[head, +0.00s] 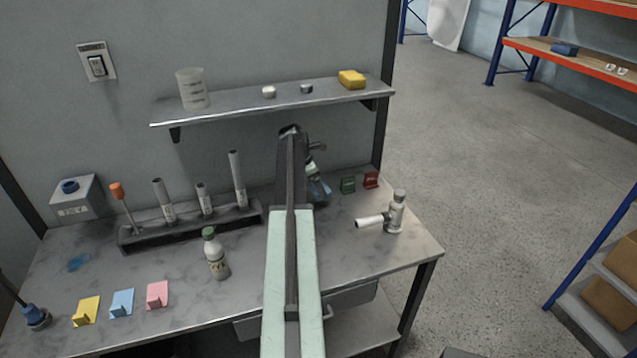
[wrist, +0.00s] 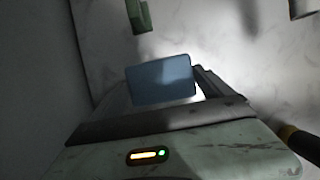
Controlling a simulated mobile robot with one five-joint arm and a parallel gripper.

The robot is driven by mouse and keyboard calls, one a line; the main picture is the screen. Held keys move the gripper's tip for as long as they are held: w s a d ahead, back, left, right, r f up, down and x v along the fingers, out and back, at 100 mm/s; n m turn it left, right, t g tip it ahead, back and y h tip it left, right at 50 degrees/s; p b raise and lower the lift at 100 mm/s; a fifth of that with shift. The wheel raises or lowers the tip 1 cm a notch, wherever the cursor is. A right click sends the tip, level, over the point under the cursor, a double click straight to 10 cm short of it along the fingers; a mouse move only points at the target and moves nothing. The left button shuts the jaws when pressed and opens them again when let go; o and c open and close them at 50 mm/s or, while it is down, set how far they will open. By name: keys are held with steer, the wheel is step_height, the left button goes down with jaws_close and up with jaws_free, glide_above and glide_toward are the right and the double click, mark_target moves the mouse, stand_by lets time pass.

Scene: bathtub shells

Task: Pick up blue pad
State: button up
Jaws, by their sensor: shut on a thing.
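The blue pad (wrist: 160,80) is a flat, dark blue rectangle in the middle of the wrist view, between the jaws of my gripper (wrist: 165,85). My gripper is shut on it. In the head view a bit of blue (head: 321,190) shows at the end of my arm, at the back of the workbench, just left of the green block. My arm hides part of this spot. I cannot tell whether the pad touches the bench top.
A green block (head: 348,185) and a red block (head: 371,180) stand right of my gripper. The shelf (head: 240,110) hangs above. A tube rack (head: 190,229) and a green-capped bottle (head: 215,256) stand left.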

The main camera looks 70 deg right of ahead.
steer(key=s+a, duration=0.1)
steer(key=a, duration=0.3)
steer(key=s+a, duration=0.2)
steer(key=a, duration=0.2)
steer(key=s+a+r+p, duration=0.1)
steer(key=s+a, duration=0.1)
steer(key=a, duration=0.3)
steer(key=shift+s+a+r, duration=0.1)
steer(key=shift+s, duration=0.05)
step_height(320, 180, up, 8)
steer(key=p, duration=0.8)
step_height(320, 180, down, 8)
steer(key=b, duration=0.8)
step_height(320, 180, up, 8)
steer(key=p, duration=0.8)
step_height(320, 180, down, 8)
steer(key=b, duration=0.8)
steer(key=shift+f, duration=0.2)
step_height(320, 180, up, 8)
steer(key=p, duration=0.8)
step_height(320, 180, down, 8)
steer(key=b, duration=0.8)
steer(key=shift+r, duration=0.2)
